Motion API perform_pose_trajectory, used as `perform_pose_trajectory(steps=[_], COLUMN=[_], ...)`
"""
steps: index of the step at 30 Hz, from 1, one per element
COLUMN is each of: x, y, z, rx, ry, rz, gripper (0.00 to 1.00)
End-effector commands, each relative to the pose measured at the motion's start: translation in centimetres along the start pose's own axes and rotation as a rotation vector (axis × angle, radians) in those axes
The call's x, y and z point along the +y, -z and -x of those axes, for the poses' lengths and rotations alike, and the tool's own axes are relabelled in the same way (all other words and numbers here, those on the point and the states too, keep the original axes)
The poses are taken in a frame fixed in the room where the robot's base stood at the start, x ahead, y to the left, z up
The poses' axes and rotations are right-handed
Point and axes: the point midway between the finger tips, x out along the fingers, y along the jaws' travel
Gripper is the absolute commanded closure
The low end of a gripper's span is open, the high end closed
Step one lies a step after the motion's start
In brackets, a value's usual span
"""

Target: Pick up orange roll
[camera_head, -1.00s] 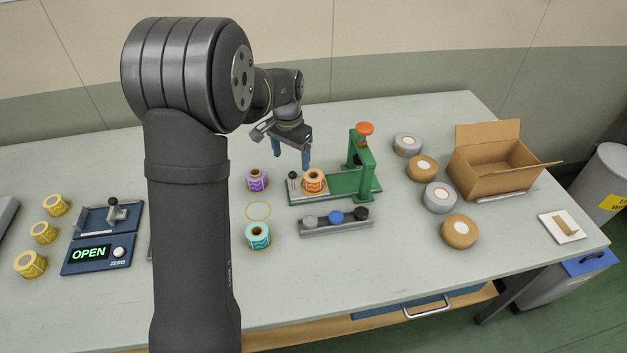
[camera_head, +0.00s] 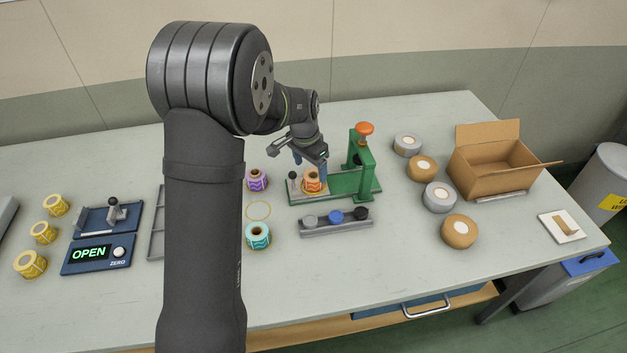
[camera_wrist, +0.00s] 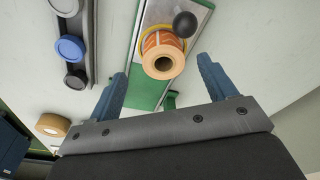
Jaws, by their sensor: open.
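The orange roll (camera_head: 312,181) stands upright on the left part of the green rewinder base (camera_head: 345,186), beside a small black-knobbed lever (camera_head: 293,176). My gripper (camera_head: 311,166) is above and just behind the roll in the head view, partly overlapping it. In the wrist view the orange roll (camera_wrist: 162,55) lies ahead of and between the two blue fingers, nearer the top of the picture, with the black knob (camera_wrist: 185,24) next to it. My gripper (camera_wrist: 160,85) is open and empty. The fingers do not touch the roll.
A purple roll (camera_head: 257,180) and a teal roll (camera_head: 257,235) stand left of the base. The green post with an orange knob (camera_head: 364,129) rises at its right. A grey rack with knobs (camera_head: 336,222) lies in front. Tape rolls and a cardboard box (camera_head: 492,167) are farther right.

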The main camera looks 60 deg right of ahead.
Motion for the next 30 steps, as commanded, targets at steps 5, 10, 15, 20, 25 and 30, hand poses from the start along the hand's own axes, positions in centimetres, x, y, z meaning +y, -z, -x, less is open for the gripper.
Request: perform_pose_trajectory(steps=[5,10,15,20,25,30], x=[0.0,-0.2,-0.2,-0.2,-0.2,-0.2], y=[0.2,0.9,1.0,1.0,1.0,1.0], z=[-1.1,-3.3,-5.3,-5.6,-5.6,-5.5], rx=[-0.001,-0.002,0.001,0.003,0.002,0.002], ry=[-0.001,-0.001,-0.001,0.0,0.0,0.0], rz=[0.0,0.0,0.0,0.0,0.0,0.0], gripper=[0.23,0.23,0.23,0.23,0.31,0.64])
